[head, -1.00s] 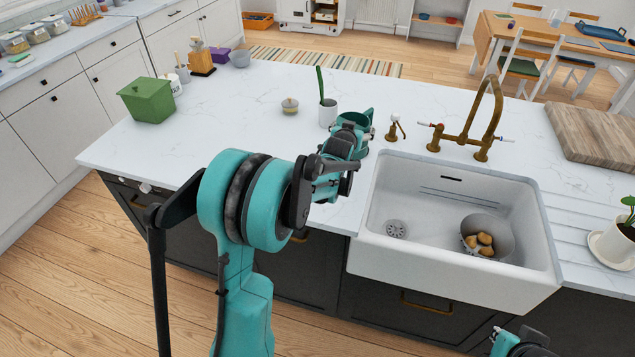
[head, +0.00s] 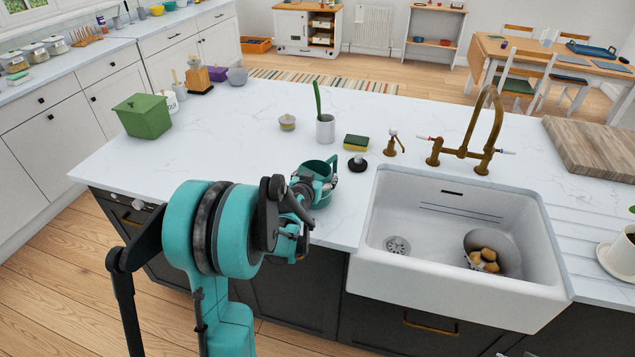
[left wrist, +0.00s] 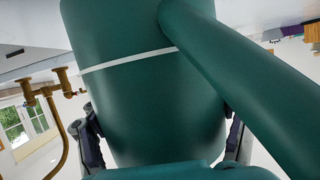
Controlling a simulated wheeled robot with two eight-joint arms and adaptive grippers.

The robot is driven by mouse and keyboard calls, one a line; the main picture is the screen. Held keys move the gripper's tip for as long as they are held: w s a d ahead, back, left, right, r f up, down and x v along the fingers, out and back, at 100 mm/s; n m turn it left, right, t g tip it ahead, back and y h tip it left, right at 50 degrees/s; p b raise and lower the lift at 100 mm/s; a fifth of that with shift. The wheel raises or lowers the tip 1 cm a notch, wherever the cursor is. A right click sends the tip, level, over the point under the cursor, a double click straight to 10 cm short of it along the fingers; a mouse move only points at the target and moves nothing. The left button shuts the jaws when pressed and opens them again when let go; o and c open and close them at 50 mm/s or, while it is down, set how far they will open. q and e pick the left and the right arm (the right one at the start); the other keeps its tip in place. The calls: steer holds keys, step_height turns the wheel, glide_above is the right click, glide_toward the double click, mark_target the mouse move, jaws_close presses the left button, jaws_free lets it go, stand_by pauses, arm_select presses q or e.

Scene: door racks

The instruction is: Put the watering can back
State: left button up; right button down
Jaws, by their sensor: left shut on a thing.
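The dark green watering can (head: 322,198) is in my left gripper (head: 309,187), over the front part of the white island counter, left of the sink. Its open top shows in the head view; my gripper and arm hide part of its body. In the left wrist view the can (left wrist: 140,105) fills the middle, with a thin pale band around it and a thick green tube crossing at the right. My left fingers (left wrist: 165,138) are on either side of the can. I cannot tell whether its base touches the counter. My right gripper is not in view.
A green and yellow sponge (head: 356,142), a black round-based item (head: 357,164) and a grey cup (head: 325,128) stand behind the can. The white sink (head: 455,292) with a bowl in it is to the right. The counter to the left is largely clear.

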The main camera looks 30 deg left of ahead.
arm_select(q)
steer(key=shift+f, duration=0.65)
steer(key=shift+f, duration=0.15)
steer(key=o, duration=1.7)
